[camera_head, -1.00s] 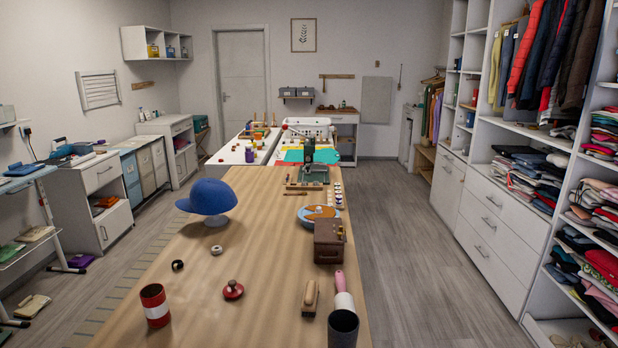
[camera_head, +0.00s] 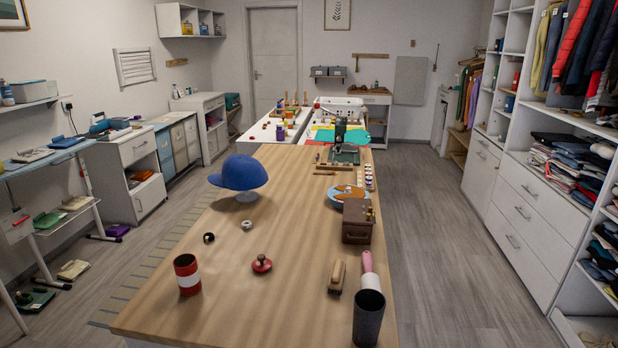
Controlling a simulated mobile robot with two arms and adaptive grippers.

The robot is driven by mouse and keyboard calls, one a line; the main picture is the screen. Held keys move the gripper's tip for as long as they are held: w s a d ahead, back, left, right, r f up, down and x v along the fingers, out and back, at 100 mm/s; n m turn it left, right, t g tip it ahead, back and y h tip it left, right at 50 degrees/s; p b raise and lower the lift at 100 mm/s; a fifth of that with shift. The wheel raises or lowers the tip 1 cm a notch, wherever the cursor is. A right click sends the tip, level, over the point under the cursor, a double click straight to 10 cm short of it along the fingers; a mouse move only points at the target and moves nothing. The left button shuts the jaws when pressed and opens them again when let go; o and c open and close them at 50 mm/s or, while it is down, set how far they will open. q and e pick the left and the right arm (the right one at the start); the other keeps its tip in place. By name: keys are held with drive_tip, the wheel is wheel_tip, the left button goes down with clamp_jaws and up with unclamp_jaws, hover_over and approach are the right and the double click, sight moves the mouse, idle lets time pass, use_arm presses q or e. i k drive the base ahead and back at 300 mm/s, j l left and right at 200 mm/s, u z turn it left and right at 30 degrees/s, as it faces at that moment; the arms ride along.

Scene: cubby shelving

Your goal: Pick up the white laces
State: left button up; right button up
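I cannot pick out the white laces with certainty. A small pale ring-shaped item (camera_head: 247,225) lies on the long wooden table (camera_head: 225,285), near the blue cap, but I cannot tell what it is. Neither of my grippers is in view.
On the table stand a blue cap (camera_head: 240,173), a red-and-white can (camera_head: 187,274), a red lidded item (camera_head: 262,264), a brush (camera_head: 337,277), a dark cup (camera_head: 369,317) and a brown box (camera_head: 357,221). Shelving (camera_head: 530,210) lines the right. The floor right of the table (camera_head: 450,270) is clear.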

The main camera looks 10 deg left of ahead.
sight(246, 225)
drive_tip(key=i+j+u, duration=0.3)
drive_tip(key=j+u, duration=0.2)
drive_tip(key=j, duration=0.25)
drive_tip(key=i+j+u, duration=0.45)
drive_tip(key=j, duration=0.25)
drive_tip(key=i+j+u, duration=1)
drive_tip(key=i+z, duration=0.75)
drive_tip(key=i+j+z, duration=0.15)
drive_tip(key=z, duration=0.25)
drive_tip(key=i+z, duration=0.25)
drive_tip(key=z, duration=0.25)
drive_tip(key=i+j+z, duration=0.1)
drive_tip(key=z, duration=0.4)
drive_tip(key=i+j+z, duration=0.25)
drive_tip(key=z, duration=0.25)
drive_tip(key=i+j+z, duration=0.2)
drive_tip(key=z, duration=0.3)
